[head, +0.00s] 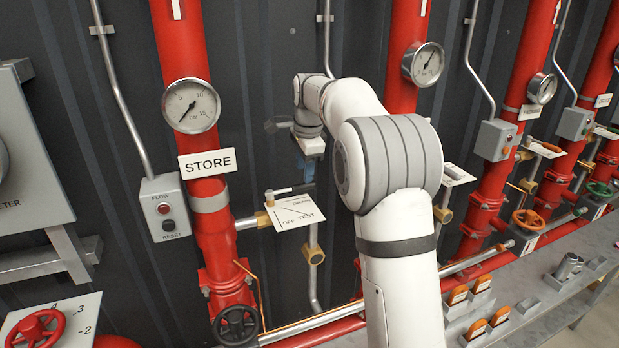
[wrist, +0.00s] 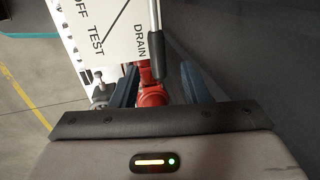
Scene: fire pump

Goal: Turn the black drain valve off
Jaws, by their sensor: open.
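The drain valve's white plate (head: 293,214) reads OFF, TEST and DRAIN and stands beside the red STORE pipe. Its lever (head: 288,190) is a metal rod with a black grip, lying along the DRAIN side. In the wrist view the plate (wrist: 108,28) fills the upper left, and the black grip (wrist: 159,70) runs down beside the word DRAIN. My gripper (head: 309,180) is open just above the lever's grip end. In the wrist view its blue fingers (wrist: 160,88) stand on either side of the black grip, with gaps showing.
The STORE pipe (head: 184,60) carries a gauge (head: 191,105) and a FLOW/RESET box (head: 166,208). A black handwheel (head: 236,325) sits low on it. A second red pipe (head: 406,30) stands close behind my arm. More valves and pipes line the wall rightward.

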